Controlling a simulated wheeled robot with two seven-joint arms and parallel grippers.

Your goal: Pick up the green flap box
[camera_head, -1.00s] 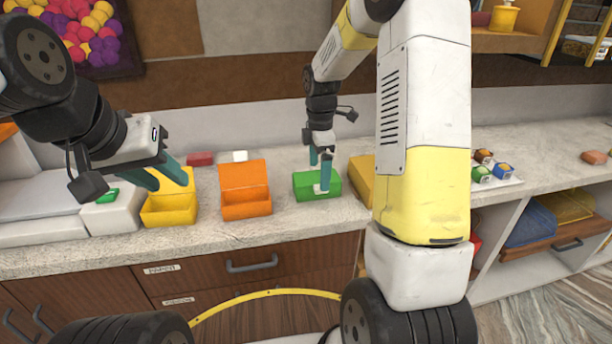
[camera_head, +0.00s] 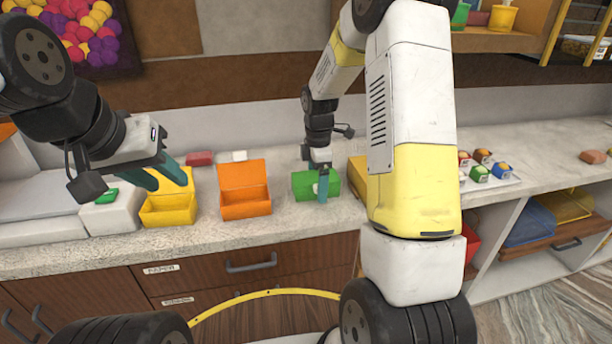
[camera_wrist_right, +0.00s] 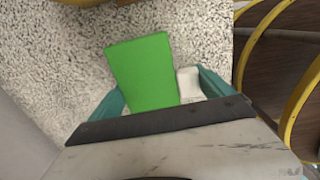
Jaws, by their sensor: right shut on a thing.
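The green flap box (camera_head: 303,185) is at the counter's middle in the head view. My right gripper (camera_head: 323,186) is shut on it, with a teal finger across its front. The right wrist view shows the green box (camera_wrist_right: 143,72) between the two teal fingers, its lower part hidden by the gripper body. A small white piece shows between the box and the right-hand finger; I cannot tell what it is. Whether the box is clear of the counter is hard to tell. My left gripper (camera_head: 160,172) is open and empty, in front of the yellow box.
An open orange box (camera_head: 246,205) stands left of the green one, and an open yellow box (camera_head: 168,212) further left. A yellow box (camera_head: 357,176) is close on the right, partly behind my arm. Small coloured boxes sit on a white tray (camera_head: 490,184).

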